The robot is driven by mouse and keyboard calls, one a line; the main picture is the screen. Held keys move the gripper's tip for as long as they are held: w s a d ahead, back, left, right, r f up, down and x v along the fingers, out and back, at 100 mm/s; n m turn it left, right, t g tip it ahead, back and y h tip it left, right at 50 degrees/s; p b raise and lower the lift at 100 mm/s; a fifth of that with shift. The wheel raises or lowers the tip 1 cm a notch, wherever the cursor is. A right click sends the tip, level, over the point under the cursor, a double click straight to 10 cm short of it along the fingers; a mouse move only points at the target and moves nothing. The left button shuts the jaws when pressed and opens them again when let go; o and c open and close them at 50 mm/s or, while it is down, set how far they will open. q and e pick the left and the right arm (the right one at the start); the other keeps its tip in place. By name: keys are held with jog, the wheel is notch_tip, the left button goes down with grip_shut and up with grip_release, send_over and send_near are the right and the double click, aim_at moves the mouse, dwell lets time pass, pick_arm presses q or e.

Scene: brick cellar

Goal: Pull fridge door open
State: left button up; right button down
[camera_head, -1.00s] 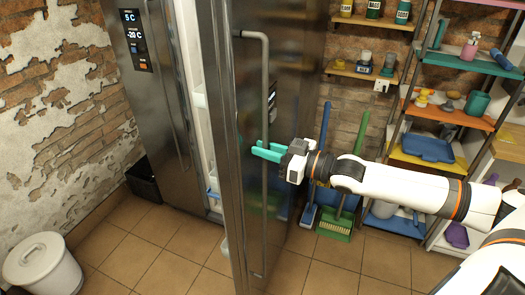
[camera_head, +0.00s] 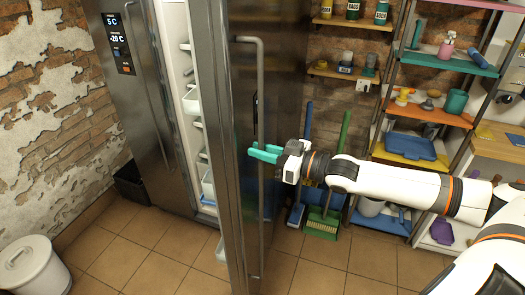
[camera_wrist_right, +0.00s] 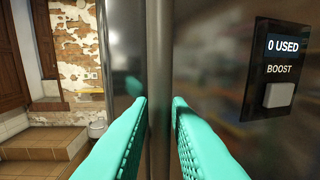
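The fridge door (camera_head: 215,130) is steel and stands ajar. Its near edge faces me, and white shelves and bins (camera_head: 192,103) show in the gap to its left. A long vertical bar handle (camera_head: 261,90) runs down the door's front. My right gripper (camera_head: 264,153) reaches in from the right at mid-height of the handle. A second steel door (camera_head: 142,120) with a temperature display is shut on the left. My left gripper is out of view.
A white lidded bin (camera_head: 35,268) stands at the lower left and a black crate (camera_head: 131,184) by the wall. Brooms (camera_head: 322,222) and a loaded shelf rack (camera_head: 440,115) stand right of the door. Tiled floor in front is clear.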

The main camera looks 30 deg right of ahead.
jog(key=c, duration=1.4)
grip_release()
jog(key=shift+w, duration=0.1)
jog(key=shift+d, duration=0.1)
jog(key=p+v, duration=0.6)
jog(key=v, duration=0.6)
